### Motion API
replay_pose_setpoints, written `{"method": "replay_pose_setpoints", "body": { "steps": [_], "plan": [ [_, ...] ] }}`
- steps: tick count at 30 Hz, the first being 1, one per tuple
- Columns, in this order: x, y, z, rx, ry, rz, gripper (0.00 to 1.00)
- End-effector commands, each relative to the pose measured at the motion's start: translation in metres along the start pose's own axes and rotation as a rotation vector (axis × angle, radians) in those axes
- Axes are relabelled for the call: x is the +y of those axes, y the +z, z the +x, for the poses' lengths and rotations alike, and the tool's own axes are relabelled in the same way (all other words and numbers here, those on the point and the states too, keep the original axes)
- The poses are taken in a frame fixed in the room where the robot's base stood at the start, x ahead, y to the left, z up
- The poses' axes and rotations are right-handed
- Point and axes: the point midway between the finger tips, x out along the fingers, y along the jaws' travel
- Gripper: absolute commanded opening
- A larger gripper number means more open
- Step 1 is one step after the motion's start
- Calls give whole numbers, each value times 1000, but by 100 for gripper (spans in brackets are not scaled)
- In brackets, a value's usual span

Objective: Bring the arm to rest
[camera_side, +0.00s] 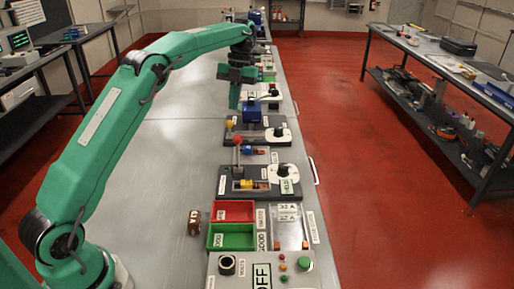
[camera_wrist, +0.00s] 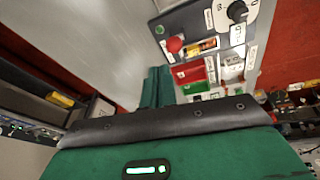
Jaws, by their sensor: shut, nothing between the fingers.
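My green arm reaches from the lower left over the metal bench in the side view. My gripper (camera_side: 235,103) hangs at the far end of the arm, fingers pointing down, left of the row of devices. It is shut and empty. In the wrist view its green fingers (camera_wrist: 158,88) stand together above the dark edge of the gripper body. No object is seen touching the fingers.
Dark battery panels (camera_side: 227,188) with dials and red- or yellow-topped levers line the bench's right side. The bench's left side is clear.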

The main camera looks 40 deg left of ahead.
Motion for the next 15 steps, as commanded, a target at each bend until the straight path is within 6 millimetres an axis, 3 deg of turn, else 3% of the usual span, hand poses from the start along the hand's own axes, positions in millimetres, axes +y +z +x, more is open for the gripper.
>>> {"method": "replay_pose_setpoints", "body": {
  "steps": [8,15],
  "plan": [
    [0,-1,-2,-3,-1,-8,0],
    [0,-15,-15,-36,-13,-119,0]
  ]
}}
